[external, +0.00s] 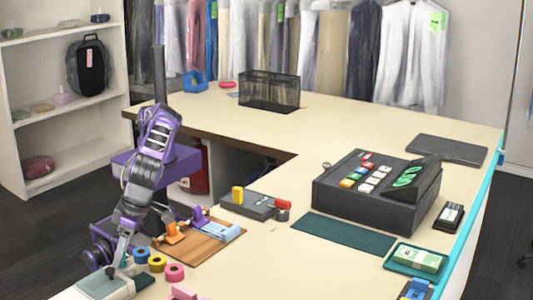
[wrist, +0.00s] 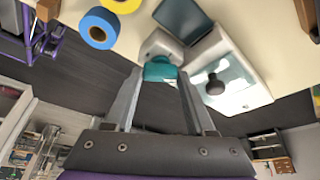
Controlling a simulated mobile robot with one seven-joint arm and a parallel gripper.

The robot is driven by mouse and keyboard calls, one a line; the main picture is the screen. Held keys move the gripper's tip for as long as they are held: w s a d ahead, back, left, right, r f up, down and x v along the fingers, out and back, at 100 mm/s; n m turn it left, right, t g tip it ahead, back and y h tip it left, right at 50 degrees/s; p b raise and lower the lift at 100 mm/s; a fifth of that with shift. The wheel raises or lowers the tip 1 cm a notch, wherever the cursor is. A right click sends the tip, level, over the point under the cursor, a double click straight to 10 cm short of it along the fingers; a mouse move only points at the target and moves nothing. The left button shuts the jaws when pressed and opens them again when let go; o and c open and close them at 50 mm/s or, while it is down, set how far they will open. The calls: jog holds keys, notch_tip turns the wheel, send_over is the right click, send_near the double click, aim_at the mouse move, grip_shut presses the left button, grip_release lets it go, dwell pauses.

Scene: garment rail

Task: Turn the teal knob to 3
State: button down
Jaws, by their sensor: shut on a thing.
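The teal knob (wrist: 160,70) sits at the end of a grey-white housing in the wrist view. My gripper (wrist: 161,74) is shut on it, with one finger on each side. The numbers and the knob's pointer cannot be made out. In the external view my gripper (external: 115,266) reaches down at the lower left, at the grey and pale device (external: 128,284) on the counter's near edge. The knob cannot be told apart there.
A white device with a dark round-ended handle (wrist: 215,84) is beside the knob. Tape rolls (external: 157,264) and a wooden board (external: 195,245) lie close by. A cash register (external: 375,195) stands to the right. The back counter is mostly clear around a wire basket (external: 269,92).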

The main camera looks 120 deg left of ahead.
jog(key=shift+c, duration=1.2)
grip_release()
